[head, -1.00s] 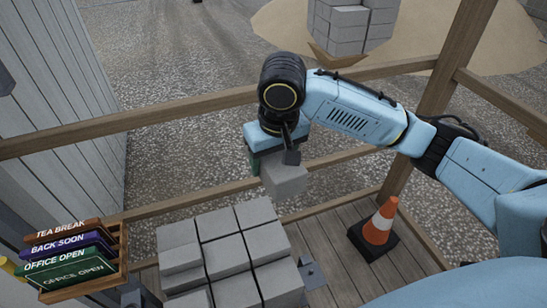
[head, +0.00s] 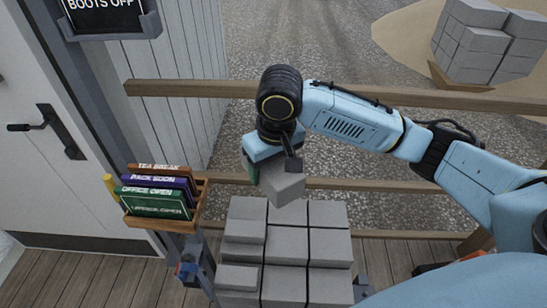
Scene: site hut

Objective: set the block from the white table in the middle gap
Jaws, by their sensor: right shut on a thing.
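My right gripper (head: 289,163) is shut on a grey block (head: 283,187), held slightly tilted in the picture. It hangs at the back edge of a group of grey blocks (head: 328,248) in rows, and appears to be above them. The gripper partly hides the held block. Dark lines separate the columns of blocks. The left column (head: 240,277) has a lower-looking spot (head: 243,254) between its back and front blocks; I cannot tell for sure that this is the middle gap. The white table and my left gripper are not in view.
A wooden rack (head: 190,215) of signs stands just left of the blocks. A white door (head: 45,130) is at the far left. Wooden rails (head: 400,95) run behind the blocks. More grey blocks (head: 480,40) are stacked outside on sand.

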